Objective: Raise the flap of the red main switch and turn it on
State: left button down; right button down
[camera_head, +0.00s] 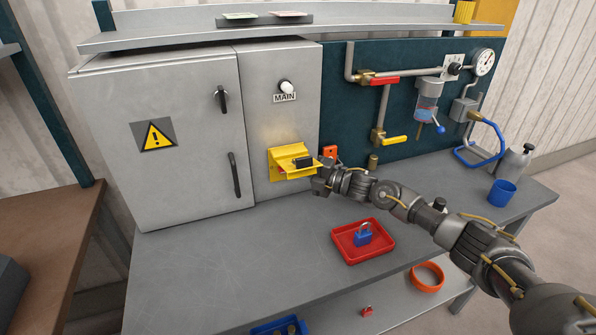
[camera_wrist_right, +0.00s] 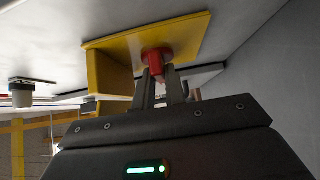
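The yellow main switch housing (camera_head: 282,163) is on the grey cabinet below the MAIN label (camera_head: 285,98). A yellow plate juts out at its front, with a dark block (camera_head: 303,162) on it. My right gripper (camera_head: 322,178) is at the housing's lower right. In the right wrist view, a red knob (camera_wrist_right: 157,58) is at the yellow housing (camera_wrist_right: 110,78). My right gripper's fingertips (camera_wrist_right: 160,78) are right at the knob, with its narrow end between them. I cannot tell whether they grip it. The head view does not show the knob clearly. My left gripper is not in view.
A white lamp (camera_head: 286,86) is above the label. A red tray (camera_head: 378,240) with a blue padlock (camera_head: 363,235) lies on the bench below my right arm. Pipes with red (camera_head: 385,80) and yellow (camera_head: 396,140) handles are to the right. The bench left of the tray is clear.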

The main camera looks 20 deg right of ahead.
jog(key=m+b, duration=0.1)
jog(key=b, duration=0.1)
jog(key=m+t+y+b, duration=0.1)
jog(key=b, duration=0.1)
jog(key=shift+f+t+b, duration=0.25)
jog(key=shift+t+b, duration=0.05)
jog(key=c, duration=1.4)
grip_release()
jog(key=shift+c, duration=0.2)
